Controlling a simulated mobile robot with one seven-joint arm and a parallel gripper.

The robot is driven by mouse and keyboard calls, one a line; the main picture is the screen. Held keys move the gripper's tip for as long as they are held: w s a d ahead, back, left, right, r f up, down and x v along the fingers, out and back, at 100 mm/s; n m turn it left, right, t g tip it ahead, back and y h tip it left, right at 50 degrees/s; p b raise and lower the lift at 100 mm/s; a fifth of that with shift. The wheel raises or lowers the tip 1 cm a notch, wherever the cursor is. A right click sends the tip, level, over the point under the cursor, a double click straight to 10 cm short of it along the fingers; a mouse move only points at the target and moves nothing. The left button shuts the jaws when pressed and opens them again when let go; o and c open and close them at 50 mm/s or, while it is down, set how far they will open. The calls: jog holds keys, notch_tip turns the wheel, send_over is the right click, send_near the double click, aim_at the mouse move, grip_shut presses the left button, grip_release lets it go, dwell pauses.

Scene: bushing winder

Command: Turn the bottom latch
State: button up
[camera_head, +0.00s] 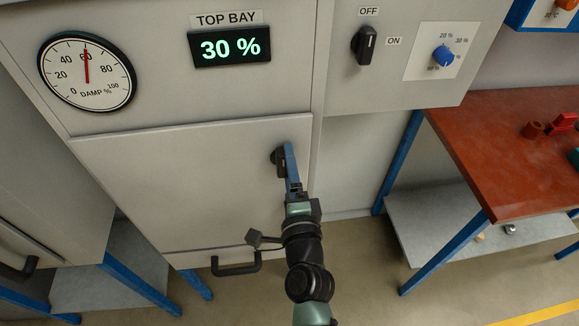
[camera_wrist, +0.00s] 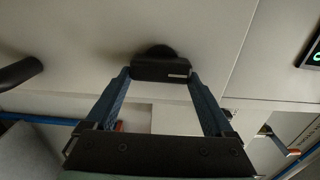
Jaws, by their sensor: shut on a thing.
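A black latch (camera_head: 277,157) sits near the right edge of the large pale door panel (camera_head: 190,185). My gripper (camera_head: 289,160) reaches up to it from below, and a blue finger hides part of it. In the wrist view the latch's dark grip bar (camera_wrist: 160,70) lies across between the two blue fingertips. The fingers are shut on its two ends. The latch's round base shows just behind the bar. The door panel looks flush with the cabinet.
A black pull handle (camera_head: 236,267) sits below the panel, left of my arm. Above are a damp gauge (camera_head: 87,72), a display reading 30 % (camera_head: 229,47), a black OFF/ON switch (camera_head: 366,43) and a blue dial (camera_head: 442,56). A red-topped bench (camera_head: 505,130) stands at the right.

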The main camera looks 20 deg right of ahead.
dwell(0.3)
jog(key=o, duration=1.1)
jog(key=shift+s, duration=0.1)
jog(key=shift+b+v, duration=1.35)
jog(key=shift+v, duration=5.05)
jog(key=shift+r, duration=0.1)
